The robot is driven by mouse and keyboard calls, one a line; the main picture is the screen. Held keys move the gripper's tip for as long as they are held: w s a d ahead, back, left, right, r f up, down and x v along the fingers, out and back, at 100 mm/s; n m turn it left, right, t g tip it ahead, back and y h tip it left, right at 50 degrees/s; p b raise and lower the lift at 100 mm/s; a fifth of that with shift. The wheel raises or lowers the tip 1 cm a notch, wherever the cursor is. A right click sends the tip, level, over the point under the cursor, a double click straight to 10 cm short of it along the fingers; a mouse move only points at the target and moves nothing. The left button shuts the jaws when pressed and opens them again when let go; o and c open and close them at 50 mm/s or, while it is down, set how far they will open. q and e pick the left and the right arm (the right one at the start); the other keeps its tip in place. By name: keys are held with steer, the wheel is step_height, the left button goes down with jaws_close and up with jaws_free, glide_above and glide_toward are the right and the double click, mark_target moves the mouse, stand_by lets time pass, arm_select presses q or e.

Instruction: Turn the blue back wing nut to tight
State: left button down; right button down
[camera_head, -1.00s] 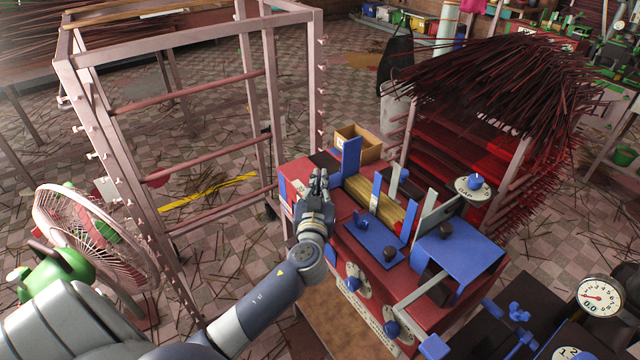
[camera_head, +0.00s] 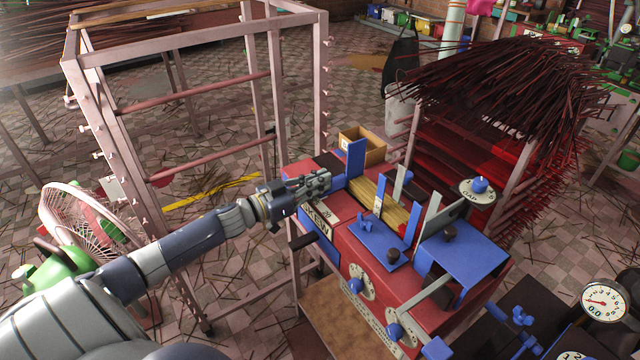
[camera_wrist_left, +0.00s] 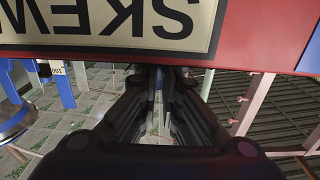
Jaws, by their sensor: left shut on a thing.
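The red extruder machine (camera_head: 345,245) stands right of centre in the head view. My left gripper (camera_head: 318,183) reaches in from the left over its back left corner. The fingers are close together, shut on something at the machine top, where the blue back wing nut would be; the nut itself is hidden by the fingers. In the left wrist view the gripper (camera_wrist_left: 158,85) points at the machine edge under an upside-down label plate (camera_wrist_left: 120,25). Another blue wing nut (camera_head: 367,222) sits uncovered on the blue front plate (camera_head: 382,243). My right gripper is not in view.
An upright blue plate (camera_head: 356,158) and a wooden box (camera_head: 362,147) stand just behind the gripper. A pink metal rack (camera_head: 322,90) rises close behind my left arm. A fan (camera_head: 75,220) stands at left. Dark sticks (camera_head: 500,90) hang over a rack on the right.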

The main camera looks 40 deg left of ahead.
arm_select(q)
steer(key=shift+w+a+m+g+h+b, duration=0.1)
steer(key=shift+m+g+h+b, duration=0.5)
steer(key=shift+h, duration=0.3)
steer(key=shift+a+m+g+h+b, duration=0.1)
steer(key=shift+m+g+h+b, duration=0.25)
steer(key=shift+m+h, duration=0.45)
steer(key=c, duration=1.8)
jaws_free()
steer(key=shift+v, duration=5.95)
steer(key=shift+f, duration=0.1)
